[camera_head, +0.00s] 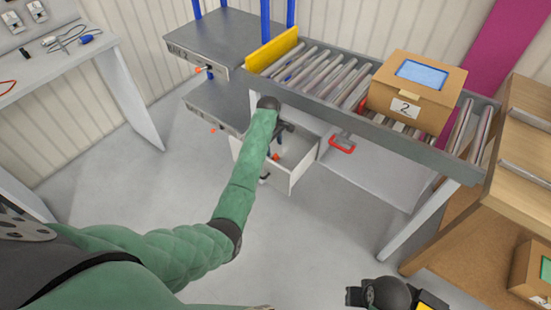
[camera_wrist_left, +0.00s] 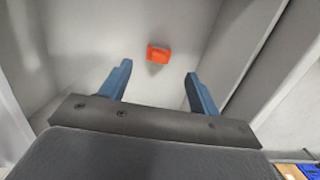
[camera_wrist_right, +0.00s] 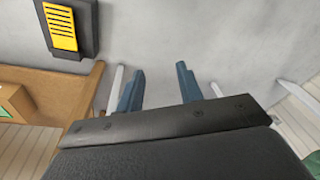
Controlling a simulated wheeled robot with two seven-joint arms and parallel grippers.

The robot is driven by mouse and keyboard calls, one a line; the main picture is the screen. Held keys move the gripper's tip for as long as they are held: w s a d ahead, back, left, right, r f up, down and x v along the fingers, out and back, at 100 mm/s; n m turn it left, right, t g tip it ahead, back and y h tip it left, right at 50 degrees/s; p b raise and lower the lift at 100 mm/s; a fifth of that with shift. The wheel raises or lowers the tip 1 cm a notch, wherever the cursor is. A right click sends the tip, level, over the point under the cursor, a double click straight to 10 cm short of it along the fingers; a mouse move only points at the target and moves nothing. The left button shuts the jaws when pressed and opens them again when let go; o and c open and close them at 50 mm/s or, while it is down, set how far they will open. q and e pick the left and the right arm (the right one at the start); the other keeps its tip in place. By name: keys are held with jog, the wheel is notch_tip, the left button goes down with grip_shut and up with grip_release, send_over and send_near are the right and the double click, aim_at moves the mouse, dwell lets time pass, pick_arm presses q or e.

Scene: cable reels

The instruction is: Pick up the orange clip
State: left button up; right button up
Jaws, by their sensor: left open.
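The orange clip (camera_wrist_left: 158,53) lies on the floor of an open white drawer (camera_head: 301,169). It also shows in the head view (camera_head: 276,156), small and partly hidden by my gripper. My left gripper (camera_wrist_left: 158,70) is open and empty, pointing down into the drawer. In the left wrist view the clip sits just beyond the fingertips, between the two finger lines, and no finger touches it. My right gripper (camera_wrist_right: 160,70) is open and empty over the grey floor, away from the drawer.
The drawer's walls surround the left fingers. A roller conveyor (camera_head: 315,75) carries a cardboard box (camera_head: 415,90) marked 2 above. A red handle (camera_head: 342,144) hangs under it. Grey shelves (camera_head: 215,40) stand behind, and a wooden shelf unit (camera_head: 520,130) stands at right.

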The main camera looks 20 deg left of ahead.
aim_at(275, 155)
pick_arm(q)
jog(key=shift+f, duration=0.9)
jog(key=f, duration=0.1)
jog(key=f+p, duration=0.1)
jog(key=f, duration=0.2)
jog(key=shift+d+f, duration=0.15)
jog(key=shift+d, duration=0.1)
jog(key=shift+f, duration=0.55)
jog(key=c, duration=1)
jog(key=shift+c, duration=0.2)
pick_arm(e)
notch_tip(275, 155, down, 6)
jog(key=shift+w, duration=0.45)
pick_arm(q)
jog(key=shift+r, duration=0.1)
pick_arm(e)
jog(key=shift+f, duration=0.1)
